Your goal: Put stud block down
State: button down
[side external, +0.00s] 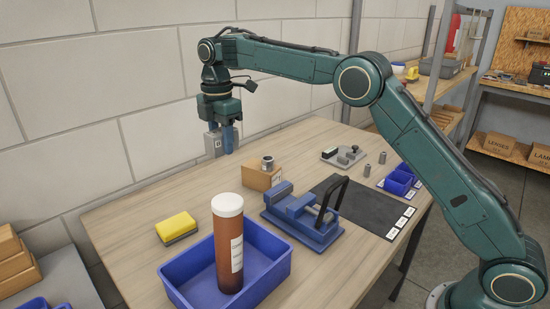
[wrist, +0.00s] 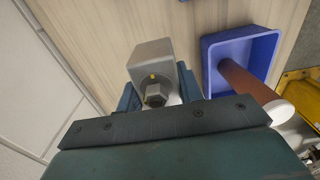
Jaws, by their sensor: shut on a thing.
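My gripper (side external: 225,138) is shut on the stud block (side external: 212,143), a light grey block, and holds it above the back left part of the wooden table. The block hangs clear of the table top. In the wrist view the stud block (wrist: 150,53) sits between the two dark teal fingers of my gripper (wrist: 157,92). A hex nut and stud with a small yellow mark show at its near end. The block's underside is hidden.
The table (side external: 140,204) is bare below the block. Nearby are a small cardboard box (side external: 259,181) with a metal cylinder, a blue vise (side external: 310,230), a yellow sponge (side external: 177,226), and a blue tray (side external: 178,290) holding a tall brown bottle (side external: 229,250). A black mat (side external: 365,205) lies right.

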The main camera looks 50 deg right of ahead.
notch_tip(320, 180, down, 20)
jog(key=shift+r, duration=0.2)
dwell(0.9)
jog(key=shift+f, duration=0.15)
jog(key=c, duration=0.9)
grip_release()
notch_tip(320, 180, up, 12)
jog(key=shift+r, duration=0.1)
dwell(0.4)
